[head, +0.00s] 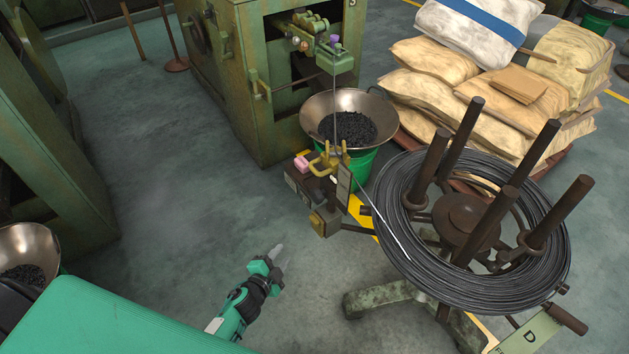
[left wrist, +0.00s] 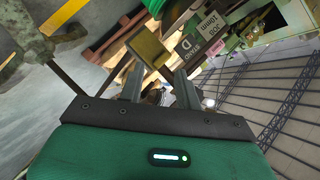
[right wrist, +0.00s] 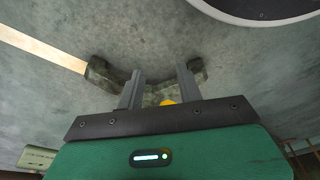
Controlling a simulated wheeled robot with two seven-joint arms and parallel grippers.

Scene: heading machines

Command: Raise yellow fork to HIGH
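The yellow fork (head: 328,162) sits on top of a small stand beside the wire coil, with the wire at it. Any HIGH marking is too small to read. My left gripper (head: 279,254) is low over the floor, left of and nearer than the fork, apart from it. In the left wrist view its two fingers (left wrist: 159,86) stand apart with nothing clearly held. A yellowish block shows beyond them (left wrist: 149,50); I cannot tell which part it is. My right gripper (right wrist: 158,88) is open and empty over the floor; it is not visible in the head view.
The wire coil (head: 405,240) lies on a reel with upright posts at the right. A bowl of dark parts (head: 365,103) on a green bucket stands behind the fork. A green machine (head: 250,100) and stacked sacks (head: 480,80) are at the back. Floor at left is clear.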

